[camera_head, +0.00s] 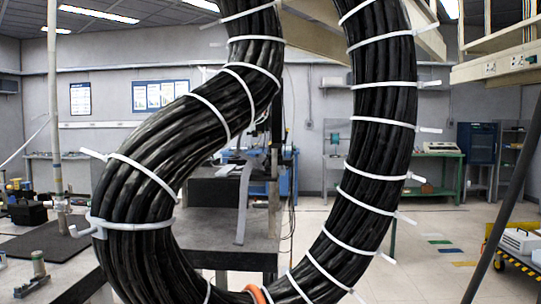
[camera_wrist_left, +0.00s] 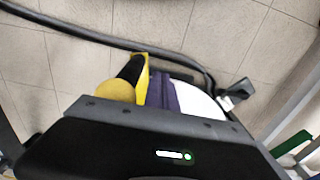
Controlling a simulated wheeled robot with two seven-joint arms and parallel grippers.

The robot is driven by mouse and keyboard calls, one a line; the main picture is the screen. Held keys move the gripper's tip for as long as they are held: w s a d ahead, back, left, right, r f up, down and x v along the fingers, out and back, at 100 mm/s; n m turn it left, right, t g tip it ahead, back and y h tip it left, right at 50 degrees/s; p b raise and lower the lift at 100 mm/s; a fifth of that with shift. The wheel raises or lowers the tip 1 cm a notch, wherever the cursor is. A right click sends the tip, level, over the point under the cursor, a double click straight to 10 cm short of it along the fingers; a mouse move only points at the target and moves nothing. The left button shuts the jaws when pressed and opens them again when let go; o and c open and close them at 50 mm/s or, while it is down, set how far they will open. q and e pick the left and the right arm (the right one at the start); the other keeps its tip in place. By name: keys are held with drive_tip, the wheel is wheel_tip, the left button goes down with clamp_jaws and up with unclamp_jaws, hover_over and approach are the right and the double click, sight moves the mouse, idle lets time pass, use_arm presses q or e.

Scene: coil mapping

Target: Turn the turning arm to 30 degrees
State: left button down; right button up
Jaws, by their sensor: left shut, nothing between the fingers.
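A thick loop of black cable (camera_head: 383,140), bound with several white ties, fills the middle of the head view. A pale ring-shaped clamp (camera_head: 135,224) is around its left lower part, with a short stub at the left. A bit of orange (camera_head: 257,294) shows at the bottom edge. I cannot tell which part is the turning arm. Neither gripper shows in the head view. In the left wrist view a dark housing with a green light (camera_wrist_left: 180,155) looks like the body of my left gripper, which is shut and empty. Its fingertips are not clearly seen.
A dark-topped bench (camera_head: 225,222) stands behind the loop. A pale vertical pole (camera_head: 54,110) stands at left. A green table (camera_head: 437,155) and a yellow-edged cart (camera_head: 515,262) are at right. In the left wrist view a dark cable (camera_wrist_left: 75,35) crosses the tiled floor.

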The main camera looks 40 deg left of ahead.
use_arm(q)
drive_tip(key=shift+w+d, duration=0.1)
drive_tip(key=shift+w+d, duration=0.85)
drive_tip(key=shift+w, duration=0.05)
idle(0.3)
drive_tip(key=shift+w+d+b, duration=0.3)
drive_tip(key=shift+w+d, duration=0.45)
drive_tip(key=shift+w, duration=0.15)
drive_tip(key=shift+w+d, duration=0.1)
drive_tip(key=shift+w, duration=0.05)
drive_tip(key=shift+w+d, duration=0.65)
drive_tip(key=shift+w, duration=0.3)
drive_tip(key=shift+w, duration=0.1)
